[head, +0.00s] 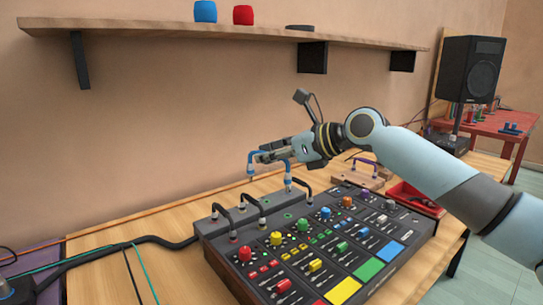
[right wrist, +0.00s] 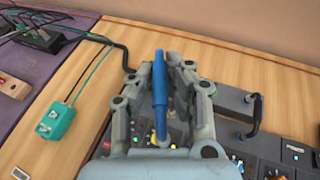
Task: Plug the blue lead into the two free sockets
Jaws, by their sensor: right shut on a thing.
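My right gripper (head: 268,156) is shut on the blue lead (head: 254,159), above the rear left of the dark panel box (head: 330,278). In the right wrist view the blue lead (right wrist: 159,85) runs between the two fingers (right wrist: 159,88). In the head view one plug end hangs at the left of the gripper and the other points down at its right. I cannot tell whether the right end touches the box. Black leads (head: 222,211) arch over the box's raised rear strip. Green-marked spots show there, but I cannot tell which sockets are free. My left gripper is out of view.
Coloured knobs and pads cover the box. A wooden block with a purple lead (head: 365,162) and a red tray (head: 415,199) lie to its right. A shelf (head: 200,33) hangs above. Cables cross the table's left side. A teal box (right wrist: 55,121) lies left in the wrist view.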

